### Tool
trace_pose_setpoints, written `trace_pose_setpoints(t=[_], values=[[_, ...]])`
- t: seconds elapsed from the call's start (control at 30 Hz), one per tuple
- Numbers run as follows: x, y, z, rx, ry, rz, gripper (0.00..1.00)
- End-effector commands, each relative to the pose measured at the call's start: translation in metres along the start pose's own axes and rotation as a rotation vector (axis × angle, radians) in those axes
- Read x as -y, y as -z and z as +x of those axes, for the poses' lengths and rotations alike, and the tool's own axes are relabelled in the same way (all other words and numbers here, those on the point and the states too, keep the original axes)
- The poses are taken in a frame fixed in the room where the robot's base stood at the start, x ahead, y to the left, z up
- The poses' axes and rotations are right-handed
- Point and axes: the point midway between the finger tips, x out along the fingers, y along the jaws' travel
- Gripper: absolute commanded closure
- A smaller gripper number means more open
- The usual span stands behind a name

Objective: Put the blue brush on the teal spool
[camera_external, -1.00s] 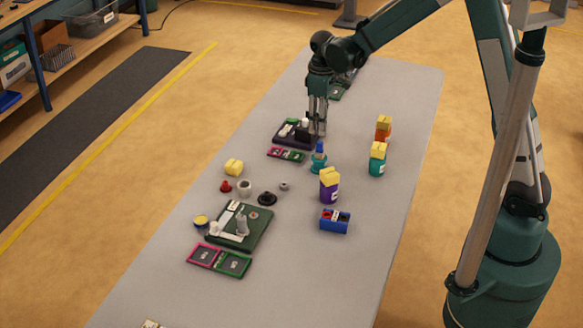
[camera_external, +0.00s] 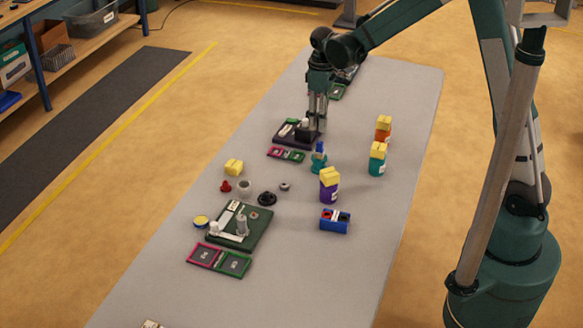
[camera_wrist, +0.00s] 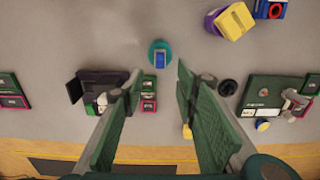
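The teal spool (camera_external: 318,167) stands on the grey table, near the middle. The blue brush (camera_external: 319,149) is on top of it and looks upright. In the wrist view the blue brush (camera_wrist: 160,58) lies within the round outline of the teal spool (camera_wrist: 152,52). My gripper (camera_external: 317,129) points down behind the spool, beside the dark tray, in the external view. In the wrist view my gripper (camera_wrist: 158,72) has its two fingers wide apart with nothing between them. The spool and brush show just beyond the fingertips, apart from them.
A dark tray (camera_external: 284,142) with small parts stands close to my gripper. Purple (camera_external: 328,192), teal (camera_external: 377,166) and orange (camera_external: 382,134) containers with yellow blocks stand to the right. A green tray (camera_external: 252,237) is nearer the camera. The table's right side is mostly clear.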

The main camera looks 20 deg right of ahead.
Motion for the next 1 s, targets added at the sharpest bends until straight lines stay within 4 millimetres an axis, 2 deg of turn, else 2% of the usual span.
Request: trace_pose_setpoints(t=[0.27,0.47,1.0], values=[[-0.002,-0.006,-0.008,-0.008,-0.004,0.012,0.7],[-0.006,-0.023,-0.03,-0.034,-0.017,0.049,0.7],[-0.016,-0.102,-0.11,-0.148,-0.07,0.208,0.7]])
